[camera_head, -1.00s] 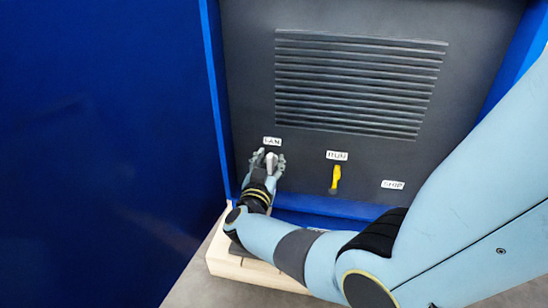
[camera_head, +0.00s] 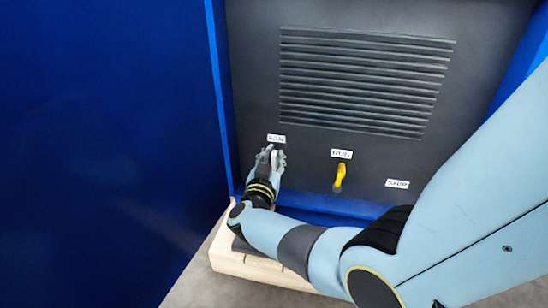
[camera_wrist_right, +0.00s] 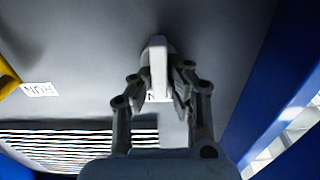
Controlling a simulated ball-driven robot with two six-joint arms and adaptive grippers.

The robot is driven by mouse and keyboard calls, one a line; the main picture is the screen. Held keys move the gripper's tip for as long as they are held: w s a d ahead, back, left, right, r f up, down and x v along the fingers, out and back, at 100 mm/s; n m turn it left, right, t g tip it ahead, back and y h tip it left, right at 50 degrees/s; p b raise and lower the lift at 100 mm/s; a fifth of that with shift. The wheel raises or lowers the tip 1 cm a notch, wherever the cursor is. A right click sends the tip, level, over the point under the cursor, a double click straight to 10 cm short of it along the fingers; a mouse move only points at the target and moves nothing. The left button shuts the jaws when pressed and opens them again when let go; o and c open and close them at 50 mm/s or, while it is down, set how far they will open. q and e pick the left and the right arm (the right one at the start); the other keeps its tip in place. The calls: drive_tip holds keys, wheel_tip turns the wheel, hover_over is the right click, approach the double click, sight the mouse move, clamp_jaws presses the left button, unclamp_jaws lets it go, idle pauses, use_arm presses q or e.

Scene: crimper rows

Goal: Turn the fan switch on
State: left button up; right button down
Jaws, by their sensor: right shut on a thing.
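The fan switch is a pale lever (camera_wrist_right: 158,62) on the dark panel, under the FAN label (camera_head: 276,138). My right gripper (camera_head: 273,155) is at this lever. In the right wrist view the two fingers of the right gripper (camera_wrist_right: 161,88) are on either side of the lever and shut on it. The lever's tip stands out beyond the fingers. In the head view the fingers hide most of the lever. My left gripper is not in view.
A yellow switch (camera_head: 340,177) under the RUN label (camera_head: 341,153) is to the right. The STOP label (camera_head: 397,184) is farther right. Vent slats (camera_head: 365,80) are above. A blue side wall (camera_head: 110,130) stands close on the left. A wooden base (camera_head: 250,266) is below.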

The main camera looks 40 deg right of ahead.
drive_tip(key=shift+s+m, duration=0.1)
drive_tip(key=shift+m, duration=0.6)
drive_tip(key=shift+s+d+f+m, duration=0.1)
drive_tip(key=shift+f+m, duration=0.05)
drive_tip(key=shift+m, duration=1.05)
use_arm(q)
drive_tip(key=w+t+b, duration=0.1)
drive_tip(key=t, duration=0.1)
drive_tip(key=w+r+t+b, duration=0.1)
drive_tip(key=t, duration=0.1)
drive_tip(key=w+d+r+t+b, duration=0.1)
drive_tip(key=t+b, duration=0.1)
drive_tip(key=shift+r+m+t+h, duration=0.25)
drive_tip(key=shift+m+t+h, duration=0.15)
use_arm(e)
drive_tip(key=m, duration=0.4)
drive_tip(key=f+m, duration=0.1)
drive_tip(key=m, duration=0.9)
drive_tip(key=shift+s+d+f, duration=0.25)
drive_tip(key=shift+s, duration=0.15)
drive_tip(key=c, duration=1.3)
unclamp_jaws()
drive_tip(key=shift+r, duration=0.1)
